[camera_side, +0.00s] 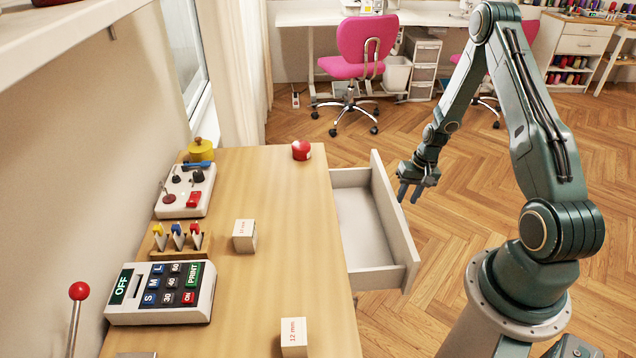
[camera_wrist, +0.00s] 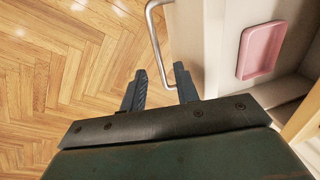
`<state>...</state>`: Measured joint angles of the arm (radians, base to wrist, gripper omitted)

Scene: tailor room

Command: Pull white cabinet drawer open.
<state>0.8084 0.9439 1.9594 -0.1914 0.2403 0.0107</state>
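The white drawer (camera_side: 367,225) stands pulled out from the right side of the wooden-topped cabinet (camera_side: 285,200) in the side view. Its inside shows, and its front panel (camera_side: 394,218) faces my arm. In the wrist view a metal bar handle (camera_wrist: 154,36) runs along the outside of the front panel (camera_wrist: 203,45). A pink tray (camera_wrist: 262,50) lies inside the drawer. My gripper (camera_side: 408,195) is just outside the front panel, pointing down. In the wrist view its two fingers (camera_wrist: 158,85) are apart with nothing held between them; the handle's near end is just ahead of them.
On the cabinet top are a red ball-shaped object (camera_side: 301,150), small boxes (camera_side: 245,235), a switch panel (camera_side: 186,190) and a keypad device (camera_side: 162,292). A pink chair (camera_side: 362,48) stands at the back. The wooden floor (camera_side: 450,225) beside the drawer is clear.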

